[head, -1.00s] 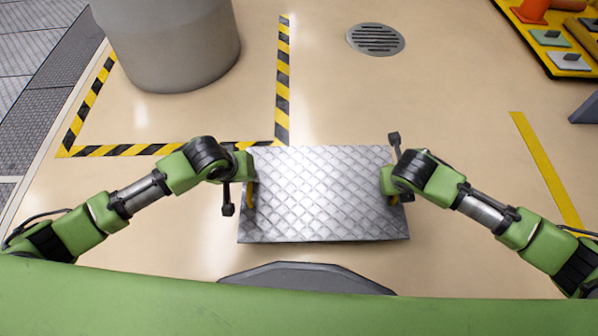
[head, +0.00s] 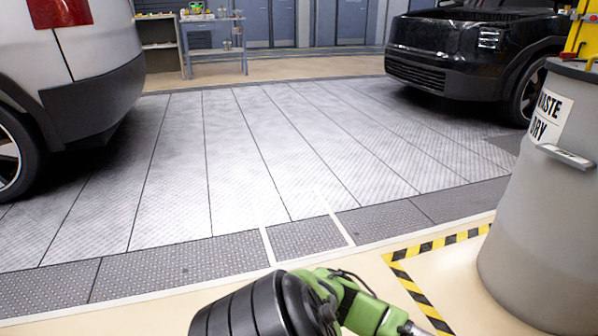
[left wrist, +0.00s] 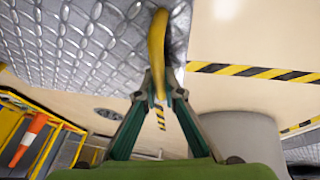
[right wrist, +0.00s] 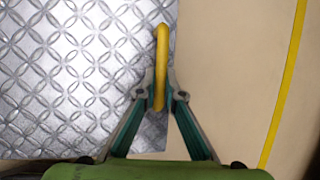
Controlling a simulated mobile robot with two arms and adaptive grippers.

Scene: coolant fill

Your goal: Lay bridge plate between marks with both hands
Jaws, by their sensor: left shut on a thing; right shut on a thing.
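The bridge plate, silver diamond tread with yellow handles, shows in the left wrist view (left wrist: 75,45) and the right wrist view (right wrist: 70,80). It is outside the head view. My left gripper (left wrist: 157,88) is shut on one yellow handle (left wrist: 157,40). My right gripper (right wrist: 159,92) is shut on the other yellow handle (right wrist: 162,50). Two white marks, a left one (head: 268,246) and a right one (head: 341,231), cross the dark grey strip (head: 305,238) at the floor's edge in the head view. Part of my own arm shows at the bottom of the head view.
A grey waste drum (head: 530,200) stands at the right, by black-and-yellow floor tape (head: 420,295). Beyond the strip is a wide silver tread floor (head: 250,150). A white car (head: 95,80) is at left, a black car (head: 470,60) at back right. The floor around the marks is clear.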

